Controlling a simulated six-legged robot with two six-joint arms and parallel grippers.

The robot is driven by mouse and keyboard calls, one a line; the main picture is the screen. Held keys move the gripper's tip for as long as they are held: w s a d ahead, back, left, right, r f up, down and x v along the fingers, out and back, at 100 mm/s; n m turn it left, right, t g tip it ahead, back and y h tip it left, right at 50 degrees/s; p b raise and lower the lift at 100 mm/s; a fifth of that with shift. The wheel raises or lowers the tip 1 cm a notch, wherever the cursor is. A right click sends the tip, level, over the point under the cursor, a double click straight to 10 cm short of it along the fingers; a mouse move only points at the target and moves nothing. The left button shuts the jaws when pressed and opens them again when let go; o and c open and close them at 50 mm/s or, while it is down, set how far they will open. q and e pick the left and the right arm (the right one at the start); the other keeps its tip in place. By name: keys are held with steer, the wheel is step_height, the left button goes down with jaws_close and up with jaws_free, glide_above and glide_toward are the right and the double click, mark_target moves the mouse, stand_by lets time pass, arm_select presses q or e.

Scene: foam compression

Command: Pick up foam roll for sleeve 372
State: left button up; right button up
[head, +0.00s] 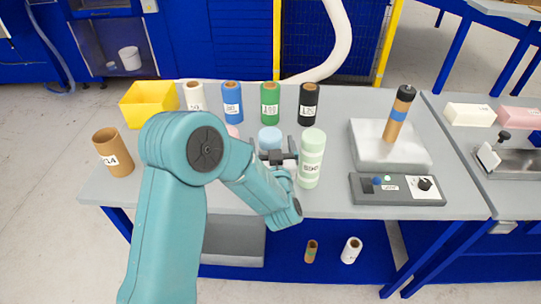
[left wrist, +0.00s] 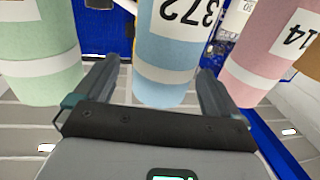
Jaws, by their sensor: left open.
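The light blue foam roll (head: 270,136) stands on the table, mostly hidden behind my left gripper in the head view. In the left wrist view the light blue roll (left wrist: 168,55) bears a white label reading 372, seen upside down. My left gripper (head: 279,157) is open, and its two fingers show in the left wrist view (left wrist: 160,75) at either side of the light blue roll. I cannot tell whether the fingers touch it. My right gripper is in neither view.
A pale green roll (head: 312,158) stands close right of my left gripper; a pink roll (head: 232,131) stands left. Behind are white (head: 194,97), blue (head: 232,103), green (head: 270,103) and black (head: 308,104) rolls. A control box (head: 397,189) sits at right.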

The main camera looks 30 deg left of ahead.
arm_select(q)
steer(key=p+x, duration=0.1)
steer(key=x, duration=0.2)
steer(key=shift+a+r, duration=0.2)
steer(key=shift+a, duration=0.15)
steer(key=shift+w+f, duration=0.15)
steer(key=shift+w, duration=0.05)
steer(key=c, duration=1.3)
steer(key=shift+c, duration=0.2)
